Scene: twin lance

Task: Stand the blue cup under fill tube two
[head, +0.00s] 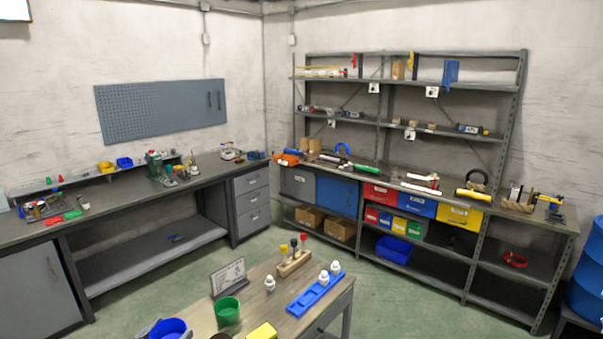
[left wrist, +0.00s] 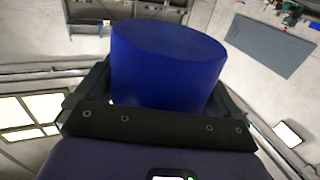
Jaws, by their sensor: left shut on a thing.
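My left gripper (left wrist: 165,85) is shut on a blue cup (left wrist: 165,65) in the left wrist view, with one dark finger on each side of it. The cup shows as a smooth blue cylinder with one end face visible, and the view appears turned upside down. In the head view, a blue cup (head: 169,329) with an open top is cut by the bottom edge. I cannot tell whether it is the held one. My left gripper is not clear there. My right gripper is not in view. I cannot make out fill tube two in either view.
A wooden table (head: 262,298) at the bottom holds a green cup (head: 227,312), a yellow block (head: 262,331), a blue tray (head: 306,301) with white pieces, a small rack (head: 294,264) and a sign card (head: 228,277). A workbench and loaded shelves line the walls. Green floor lies between.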

